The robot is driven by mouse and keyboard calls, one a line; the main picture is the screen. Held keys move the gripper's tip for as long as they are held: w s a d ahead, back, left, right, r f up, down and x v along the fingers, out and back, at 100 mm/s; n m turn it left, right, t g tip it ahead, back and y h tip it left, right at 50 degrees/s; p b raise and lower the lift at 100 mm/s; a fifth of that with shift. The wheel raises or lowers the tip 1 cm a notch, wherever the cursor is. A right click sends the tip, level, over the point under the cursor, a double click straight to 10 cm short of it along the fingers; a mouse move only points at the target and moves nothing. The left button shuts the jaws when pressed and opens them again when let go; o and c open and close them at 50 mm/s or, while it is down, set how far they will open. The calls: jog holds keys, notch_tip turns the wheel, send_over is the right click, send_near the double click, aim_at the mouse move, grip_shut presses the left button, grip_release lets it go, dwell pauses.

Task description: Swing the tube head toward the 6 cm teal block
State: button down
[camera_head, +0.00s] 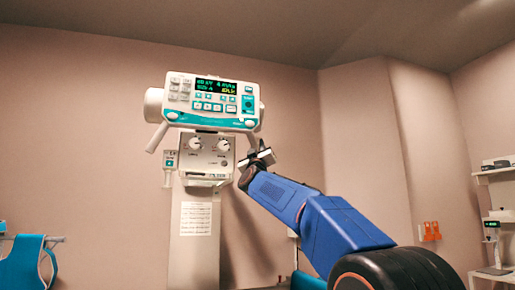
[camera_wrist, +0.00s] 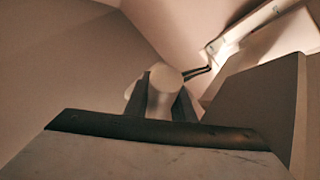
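The tube head (camera_head: 185,108) is a white unit with a teal-trimmed control panel and a lit display, on a pale column. It has two handles below, one angled down at each side. My gripper (camera_head: 257,156) is at the lower end of the right handle (camera_head: 253,139). In the wrist view, the white round-ended handle (camera_wrist: 161,92) stands between the two dark fingers of my gripper (camera_wrist: 160,105), which appear closed against its sides. I cannot make out the 6 cm teal block in either view.
A teal apron-like item (camera_head: 22,265) hangs from a rail at the lower left. Wall shelves (camera_head: 495,172) with small devices stand at the right. Orange items (camera_head: 431,231) hang on the wall. A teal surface (camera_head: 307,281) shows partly behind my arm. Space left of the tube head looks clear.

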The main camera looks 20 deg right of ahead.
jog(key=a+f+m+g+h, duration=0.4)
jog(key=a+f+m+g, duration=0.1)
jog(key=a+f+m, duration=0.1)
jog(key=shift+w+a+m+h, duration=0.3)
jog(key=shift+w+m, duration=0.15)
jog(key=shift+m, duration=0.35)
jog(key=c, duration=1.5)
grip_release()
jog(key=shift+a, duration=0.15)
jog(key=v, duration=1.7)
jog(key=shift+s, duration=0.25)
jog(key=shift+a, duration=0.1)
